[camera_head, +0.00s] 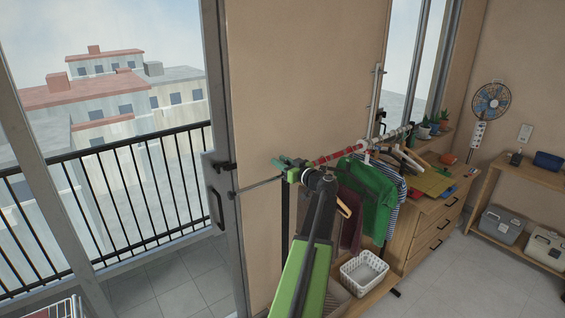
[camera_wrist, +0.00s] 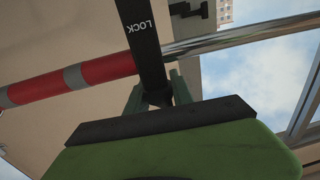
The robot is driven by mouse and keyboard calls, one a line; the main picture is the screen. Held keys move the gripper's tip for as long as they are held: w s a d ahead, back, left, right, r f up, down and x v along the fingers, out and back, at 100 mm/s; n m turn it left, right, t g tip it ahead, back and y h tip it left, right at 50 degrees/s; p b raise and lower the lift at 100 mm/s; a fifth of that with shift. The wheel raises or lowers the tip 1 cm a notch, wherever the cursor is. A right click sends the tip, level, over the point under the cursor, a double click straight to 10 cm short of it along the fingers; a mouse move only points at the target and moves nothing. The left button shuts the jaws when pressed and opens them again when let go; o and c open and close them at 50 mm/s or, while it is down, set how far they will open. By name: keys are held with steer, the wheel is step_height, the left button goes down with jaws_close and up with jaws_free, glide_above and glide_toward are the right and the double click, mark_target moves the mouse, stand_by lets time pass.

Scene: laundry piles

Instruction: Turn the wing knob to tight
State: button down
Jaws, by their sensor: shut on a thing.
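The wing knob shows in the wrist view as a dark bar (camera_wrist: 143,35) marked "LOCK", running from the top edge down to my fingertips. My gripper (camera_wrist: 157,92) is shut on its near end, with one green finger on each side. Behind it a rod crosses the view: red with grey bands (camera_wrist: 100,73) on the left, bare metal (camera_wrist: 225,42) on the right. In the head view my gripper (camera_head: 287,166) is at the left end of the clothes rail (camera_head: 335,155), and the knob cannot be made out behind it. I cannot tell how far the knob is turned.
A green shirt (camera_head: 372,195) and other clothes hang from the rail, close right of my arm. A white basket (camera_head: 362,272) stands below. A wooden dresser (camera_head: 430,225) is further right. A glass door frame (camera_head: 222,180) and balcony railing (camera_head: 110,185) are on the left.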

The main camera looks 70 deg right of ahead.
steer(key=shift+w+a+n+t+y, duration=0.1)
steer(key=shift+a+n+t+y, duration=0.2)
steer(key=shift+n+y, duration=1.4)
steer(key=shift+a+n+t+y, duration=0.35)
steer(key=shift+n+y, duration=0.6)
steer(key=shift+y, duration=1.4)
steer(key=shift+w+a+n+t+y, duration=0.1)
steer(key=shift+a+n+t+y, duration=0.2)
steer(key=shift+n+y, duration=1.4)
steer(key=shift+a+m+y, duration=0.1)
steer(key=shift+m+y, duration=0.15)
steer(key=shift+y, duration=0.2)
steer(key=c, duration=1.1)
jaws_free()
steer(key=shift+s, duration=0.1)
steer(key=v, duration=1.7)
steer(key=shift+s, duration=0.2)
